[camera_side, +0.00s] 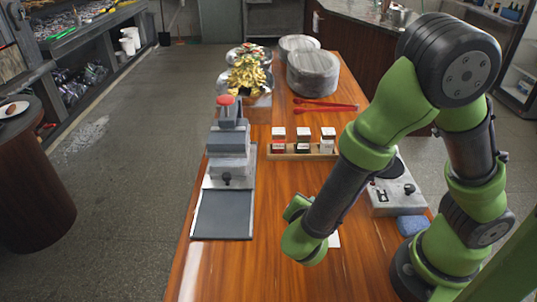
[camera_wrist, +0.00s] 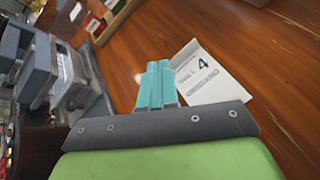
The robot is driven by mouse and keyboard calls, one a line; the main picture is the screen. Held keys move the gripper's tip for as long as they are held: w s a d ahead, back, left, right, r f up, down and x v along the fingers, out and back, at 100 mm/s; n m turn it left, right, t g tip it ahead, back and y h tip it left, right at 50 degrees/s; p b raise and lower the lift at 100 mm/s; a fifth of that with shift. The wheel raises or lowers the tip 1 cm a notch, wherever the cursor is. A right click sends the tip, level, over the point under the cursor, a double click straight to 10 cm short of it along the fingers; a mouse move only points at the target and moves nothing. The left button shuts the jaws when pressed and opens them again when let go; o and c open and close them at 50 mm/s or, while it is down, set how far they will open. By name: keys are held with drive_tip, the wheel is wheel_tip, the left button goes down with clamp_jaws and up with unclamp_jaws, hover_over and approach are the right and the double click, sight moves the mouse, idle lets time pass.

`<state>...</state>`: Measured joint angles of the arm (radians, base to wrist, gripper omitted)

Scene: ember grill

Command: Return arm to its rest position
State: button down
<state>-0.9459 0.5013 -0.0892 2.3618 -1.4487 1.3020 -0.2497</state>
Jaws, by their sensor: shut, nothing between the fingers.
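My gripper shows in the wrist view (camera_wrist: 157,84), its two teal fingers pressed together with nothing between them. It is above the wooden table (camera_side: 275,190), beside a white card (camera_wrist: 203,72) printed with a "4". In the side view my green and black arm bends down over the right part of the table. The fingers are hidden behind the wrist there. A corner of the white card (camera_side: 334,240) shows just right of the wrist.
A grey press-like device (camera_side: 230,150) with a dark tray (camera_side: 222,213) stands on the left. Three small jars sit in a wooden rack (camera_side: 302,154) behind my wrist. The front middle table is clear.

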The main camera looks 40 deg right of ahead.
drive_tip(key=s+m+g+y, duration=0.1)
drive_tip(key=m, duration=0.1)
drive_tip(key=s+d+r+m+g+y, duration=0.1)
drive_tip(key=m+g, duration=0.1)
drive_tip(key=s+r+m+g, duration=0.1)
drive_tip(key=m, duration=0.2)
drive_tip(key=shift+s+d+y, duration=0.3)
drive_tip(key=shift+s+y, duration=0.1)
wheel_tip(320, 180, up, 17)
drive_tip(key=d+m+t+y, duration=0.2)
drive_tip(key=m+t+y, duration=0.3)
drive_tip(key=m+y, duration=0.4)
drive_tip(key=m, duration=0.7)
drive_tip(key=shift+r, duration=0.2)
